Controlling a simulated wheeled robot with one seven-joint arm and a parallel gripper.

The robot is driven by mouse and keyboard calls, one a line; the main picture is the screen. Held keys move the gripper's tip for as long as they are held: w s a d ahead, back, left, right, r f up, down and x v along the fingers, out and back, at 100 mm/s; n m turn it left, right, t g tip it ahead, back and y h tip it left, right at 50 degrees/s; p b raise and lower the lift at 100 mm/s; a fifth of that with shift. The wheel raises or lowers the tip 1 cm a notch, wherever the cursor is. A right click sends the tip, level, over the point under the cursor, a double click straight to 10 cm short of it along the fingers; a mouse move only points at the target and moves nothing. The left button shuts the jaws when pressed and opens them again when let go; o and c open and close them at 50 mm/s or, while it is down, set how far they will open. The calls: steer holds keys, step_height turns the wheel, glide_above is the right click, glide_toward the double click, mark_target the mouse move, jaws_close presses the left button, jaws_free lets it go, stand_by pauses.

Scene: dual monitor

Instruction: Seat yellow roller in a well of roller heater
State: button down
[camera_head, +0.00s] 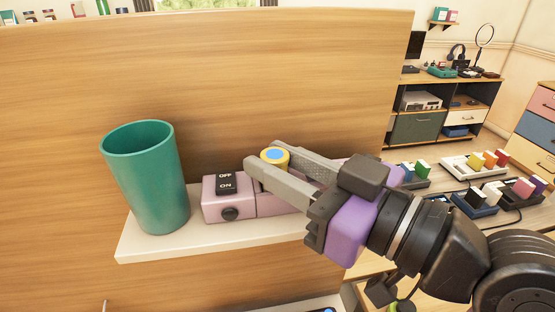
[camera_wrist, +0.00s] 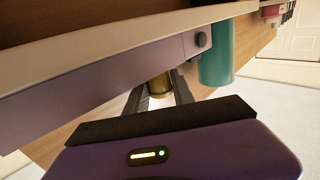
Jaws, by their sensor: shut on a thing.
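The yellow roller (camera_head: 273,157) has a blue disc on its top end and stands about upright between my fingertips. My gripper (camera_head: 267,156) is shut on it. The roller heater (camera_head: 230,210) is a long pink box on a pale shelf, with an OFF/ON switch and a dark knob at its left end. My gripper hides much of its middle. The wrist view is upside down. There the roller (camera_wrist: 159,86) shows between the fingers of my gripper (camera_wrist: 159,92), beyond the heater's edge (camera_wrist: 110,78). Its lower end is hidden, so I cannot tell whether it is in a well.
A teal cup (camera_head: 147,185) stands on the shelf (camera_head: 165,246) left of the heater. A wooden panel (camera_head: 250,90) rises close behind. A table on the right holds several blocks with coloured pieces (camera_head: 490,165).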

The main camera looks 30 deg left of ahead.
steer(key=shift+f, duration=0.2)
steer(key=c, duration=1)
jaws_free()
steer(key=b+v, duration=0.1)
steer(key=v, duration=0.6)
steer(key=shift+d, duration=0.4)
steer(key=shift+s, duration=0.1)
